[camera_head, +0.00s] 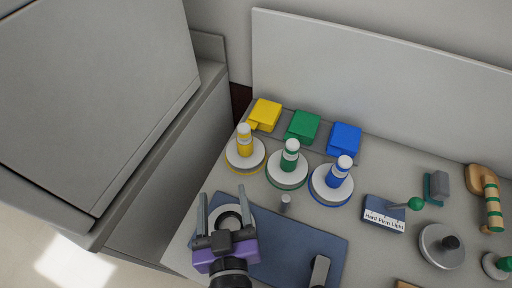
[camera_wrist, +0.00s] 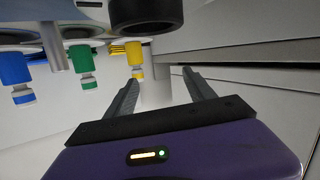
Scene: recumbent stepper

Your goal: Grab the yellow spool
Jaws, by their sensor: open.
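The yellow spool (camera_head: 245,145) stands upright on a round white base with a yellow rim, leftmost of three spools. Its yellow post with white bands also shows in the wrist view (camera_wrist: 136,58), which looks upside down. My gripper (camera_head: 222,193) is open, its two fingers apart and pointing toward the yellow spool from the front. In the wrist view the fingers (camera_wrist: 160,76) have nothing gripped between them, and the spool appears beyond the tip of the left one. The gripper is apart from the spool.
A green spool (camera_head: 290,155) and a blue spool (camera_head: 341,170) stand to the right. Yellow, green and blue blocks (camera_head: 345,138) lie behind. A dark blue mat (camera_head: 320,244) lies near my gripper, with a white ring (camera_head: 246,211). A panel (camera_head: 380,75) bounds the back.

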